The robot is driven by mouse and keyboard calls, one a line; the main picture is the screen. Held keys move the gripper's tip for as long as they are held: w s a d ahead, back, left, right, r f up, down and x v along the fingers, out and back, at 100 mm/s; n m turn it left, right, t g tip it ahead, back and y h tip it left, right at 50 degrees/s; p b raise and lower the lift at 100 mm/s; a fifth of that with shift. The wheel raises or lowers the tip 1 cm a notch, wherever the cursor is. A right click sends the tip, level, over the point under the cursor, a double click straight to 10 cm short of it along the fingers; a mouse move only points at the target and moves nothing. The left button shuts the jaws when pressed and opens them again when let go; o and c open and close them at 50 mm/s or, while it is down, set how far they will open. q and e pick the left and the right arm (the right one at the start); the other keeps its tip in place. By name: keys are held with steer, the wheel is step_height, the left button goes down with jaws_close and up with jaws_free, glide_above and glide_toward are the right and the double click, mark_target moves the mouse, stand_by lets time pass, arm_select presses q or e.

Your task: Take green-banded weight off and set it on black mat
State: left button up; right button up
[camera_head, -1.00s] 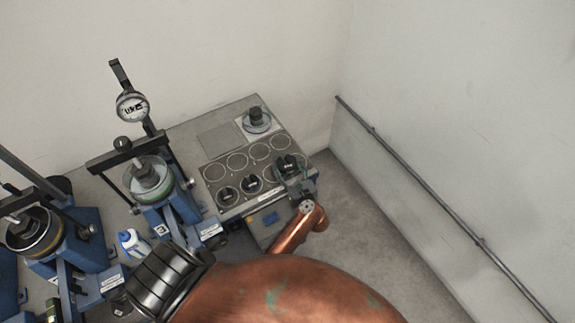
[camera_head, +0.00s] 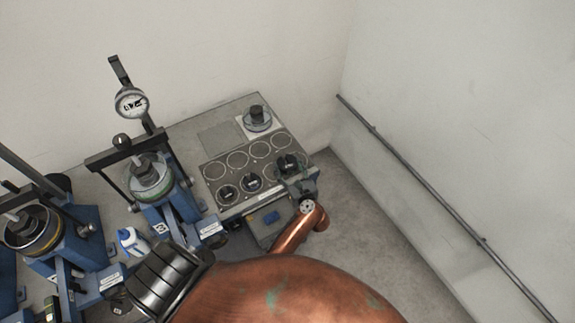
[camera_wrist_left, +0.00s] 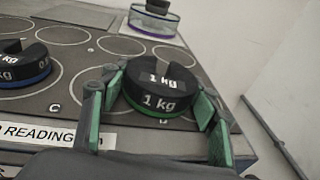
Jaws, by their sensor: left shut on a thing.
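The green-banded weight (camera_wrist_left: 158,90) is a black slotted disc marked 1 kg, with a green band low on its side. It also shows in the head view (camera_head: 289,161). It sits upright at the near right circle of the black mat (camera_head: 240,173), by the letter D. Any small gap under it cannot be told. The gripper also shows in the head view (camera_head: 299,182). My right gripper is not in view.
Two other black weights (camera_head: 252,183) (camera_head: 228,194) stand in the mat's near row; the far circles are empty. A clear dish with a dark weight (camera_head: 257,118) stands behind the mat. Blue lever frames (camera_head: 170,200) with a dial gauge (camera_head: 131,102) stand left. A wall rail (camera_head: 410,178) runs right.

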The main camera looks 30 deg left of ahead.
arm_select(q)
steer(key=shift+r, duration=0.15)
steer(key=o, duration=1.9)
